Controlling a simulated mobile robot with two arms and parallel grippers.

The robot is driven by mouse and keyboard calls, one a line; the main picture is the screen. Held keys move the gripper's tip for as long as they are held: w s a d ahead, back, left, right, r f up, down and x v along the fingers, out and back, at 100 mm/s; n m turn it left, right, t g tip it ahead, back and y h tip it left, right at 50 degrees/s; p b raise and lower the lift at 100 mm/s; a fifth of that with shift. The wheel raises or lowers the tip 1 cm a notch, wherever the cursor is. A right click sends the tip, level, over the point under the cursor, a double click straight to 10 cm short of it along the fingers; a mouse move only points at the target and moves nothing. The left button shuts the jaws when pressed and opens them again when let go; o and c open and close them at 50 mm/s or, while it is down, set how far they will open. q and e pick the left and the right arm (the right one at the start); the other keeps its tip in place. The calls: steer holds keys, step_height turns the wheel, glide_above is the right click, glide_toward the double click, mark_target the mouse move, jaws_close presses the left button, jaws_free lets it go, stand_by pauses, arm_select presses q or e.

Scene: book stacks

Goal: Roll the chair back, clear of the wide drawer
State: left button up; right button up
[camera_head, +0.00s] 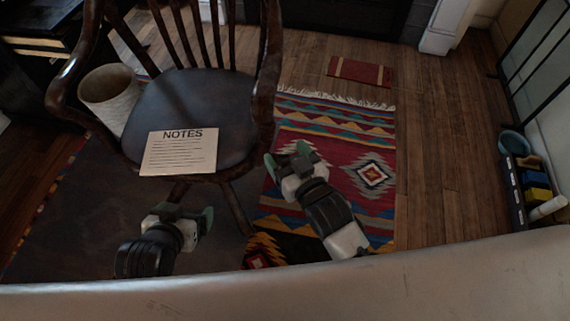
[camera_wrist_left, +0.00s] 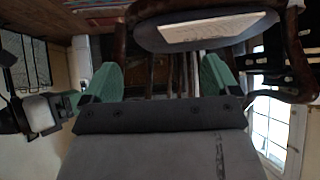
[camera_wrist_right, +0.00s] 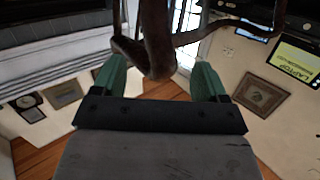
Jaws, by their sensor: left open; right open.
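The dark wooden chair (camera_head: 215,95) stands at upper left in the head view, with a spindle back and curved arms. A NOTES pad (camera_head: 180,152) lies on the front of its seat. My left gripper (camera_head: 183,212) is open and empty, in front of the seat. My right gripper (camera_head: 287,160) is open beside the front of the chair's right-hand arm. In the right wrist view, a dark curved chair part (camera_wrist_right: 157,45) appears between the open fingers; contact cannot be told. The left wrist view shows the seat edge (camera_wrist_left: 195,40) beyond the fingers. I cannot identify the wide drawer.
A pale round bin (camera_head: 108,92) stands against the chair's left side. A patterned rug (camera_head: 340,165) lies right of the chair, with a small red mat (camera_head: 360,71) beyond. Bare wood floor (camera_head: 450,130) is clear at right. A blue bowl (camera_head: 513,143) sits near the right wall.

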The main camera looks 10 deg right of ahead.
mark_target(266, 123)
arm_select(q)
steer(key=shift+s+r+t+b, duration=0.15)
steer(key=shift+s+r+b, duration=0.1)
steer(key=shift+r, duration=0.3)
steer(key=shift+s+r+t+b, duration=0.15)
steer(key=shift+r+b, duration=0.1)
steer(key=shift+r, duration=0.25)
arm_select(e)
steer(key=shift+s+a+r+t, duration=0.15)
steer(key=shift+r+t, duration=0.45)
steer(key=shift+r, duration=0.7)
arm_select(q)
steer(key=shift+w, duration=0.15)
arm_select(e)
steer(key=b+x, duration=0.2)
steer(key=x, duration=0.6)
steer(key=shift+w+a, duration=0.25)
steer(key=shift+w, duration=0.1)
arm_select(q)
steer(key=w+d+r+t+h, duration=0.2)
steer(key=w+r+t, duration=0.2)
steer(key=r+t, duration=0.3)
steer(key=shift+w+d+b, duration=0.15)
steer(key=shift+d+b, duration=0.1)
steer(key=shift+b, duration=0.1)
arm_select(e)
steer(key=shift+x, duration=1)
jaws_close()
